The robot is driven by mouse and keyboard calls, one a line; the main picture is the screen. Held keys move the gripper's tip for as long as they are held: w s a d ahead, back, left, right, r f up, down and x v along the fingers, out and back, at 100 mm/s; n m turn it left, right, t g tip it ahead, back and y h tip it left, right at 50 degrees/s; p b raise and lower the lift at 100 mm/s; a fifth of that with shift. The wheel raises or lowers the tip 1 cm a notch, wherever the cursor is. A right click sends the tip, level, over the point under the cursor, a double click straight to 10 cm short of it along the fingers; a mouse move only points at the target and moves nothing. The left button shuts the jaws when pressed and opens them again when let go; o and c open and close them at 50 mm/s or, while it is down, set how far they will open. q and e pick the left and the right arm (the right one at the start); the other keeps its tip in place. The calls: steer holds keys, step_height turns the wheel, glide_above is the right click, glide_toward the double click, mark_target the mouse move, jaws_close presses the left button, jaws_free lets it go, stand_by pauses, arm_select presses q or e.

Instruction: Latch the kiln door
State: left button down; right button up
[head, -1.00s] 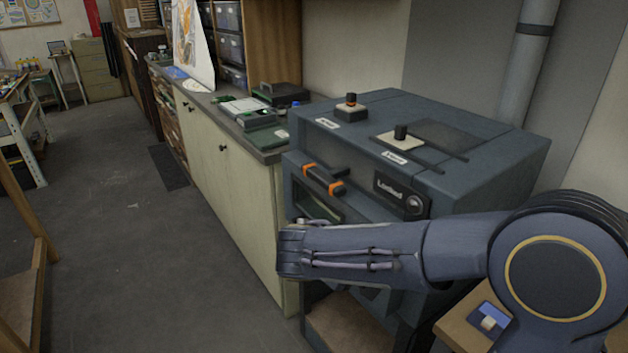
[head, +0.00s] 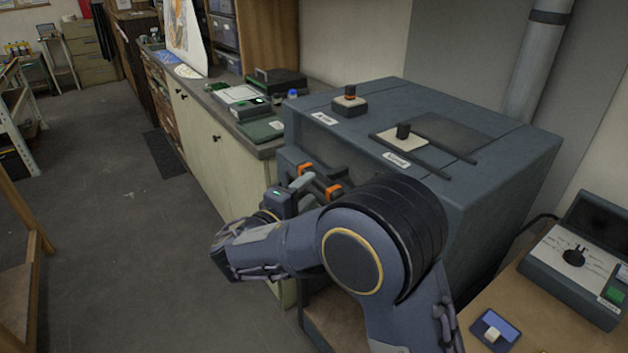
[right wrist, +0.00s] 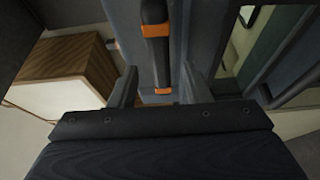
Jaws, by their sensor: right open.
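The kiln (head: 480,150) is a large dark blue-grey box at the right of the head view. Its bar handle (head: 320,181) has orange bands and sits at the front left, partly behind my arm. My right gripper (head: 300,184) is open, with a grey finger close to the handle. In the right wrist view the black bar handle with orange bands (right wrist: 157,45) lies ahead, lined up between the two open fingers (right wrist: 158,75). Contact is not clear. My arm hides most of the kiln front, so the door's exact position cannot be told. My left gripper is not in view.
A cabinet counter (head: 215,95) with tools runs along the left of the kiln. A control box with a dial (head: 575,258) stands on a wooden table at the lower right, near a small blue switch plate (head: 495,330). The floor at left is open.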

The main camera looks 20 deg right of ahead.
mark_target(314, 184)
steer(key=shift+p+x, duration=0.3)
steer(key=shift+x, duration=1.4)
steer(key=shift+c, duration=0.3)
jaws_close()
